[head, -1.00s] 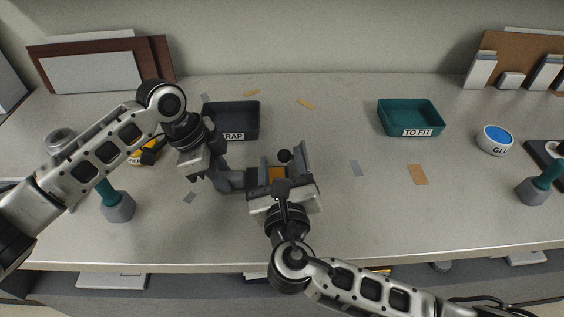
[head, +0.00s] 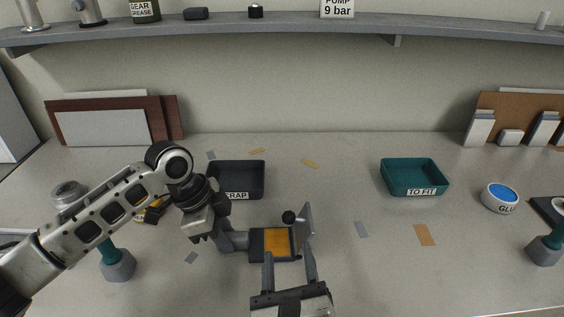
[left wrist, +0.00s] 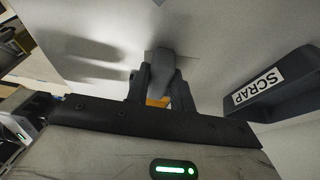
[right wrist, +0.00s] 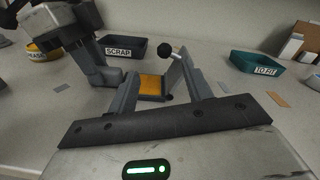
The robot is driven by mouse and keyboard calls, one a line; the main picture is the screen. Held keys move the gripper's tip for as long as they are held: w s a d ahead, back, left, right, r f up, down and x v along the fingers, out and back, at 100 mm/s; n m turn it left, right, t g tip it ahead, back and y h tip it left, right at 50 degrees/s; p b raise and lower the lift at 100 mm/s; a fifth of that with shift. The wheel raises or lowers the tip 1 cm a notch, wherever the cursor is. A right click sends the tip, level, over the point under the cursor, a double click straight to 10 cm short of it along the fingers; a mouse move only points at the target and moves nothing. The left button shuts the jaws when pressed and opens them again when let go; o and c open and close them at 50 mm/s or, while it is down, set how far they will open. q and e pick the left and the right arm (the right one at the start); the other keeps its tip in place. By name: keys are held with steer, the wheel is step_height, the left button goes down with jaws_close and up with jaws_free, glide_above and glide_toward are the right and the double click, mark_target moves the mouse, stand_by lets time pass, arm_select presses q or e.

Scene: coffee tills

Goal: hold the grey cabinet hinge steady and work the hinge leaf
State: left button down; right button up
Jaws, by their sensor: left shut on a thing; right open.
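The grey cabinet hinge (head: 256,246) stands on the bench with an orange patch (head: 277,242) on its flat part and its grey leaf (head: 305,230) raised on the right side. A dark ball (head: 288,217) shows beside the leaf. My left gripper (head: 228,238) is shut on the hinge's grey left end, which shows between its fingers in the left wrist view (left wrist: 160,66). My right gripper (head: 290,262) is open at the near side of the hinge. In the right wrist view the orange patch (right wrist: 151,86) and leaf (right wrist: 177,76) show between its spread fingers.
A dark SCRAP tray (head: 236,180) stands behind the hinge, and a green TO FIT tray (head: 414,177) at the back right. A GLUE pot (head: 500,198) is further right. Flat scraps lie about. A shelf (head: 250,31) crosses above. The bench right of the hinge is mostly clear.

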arm_select(q)
steer(key=c, duration=1.1)
jaws_free()
steer(key=shift+r, duration=0.1)
steer(key=v, duration=1.2)
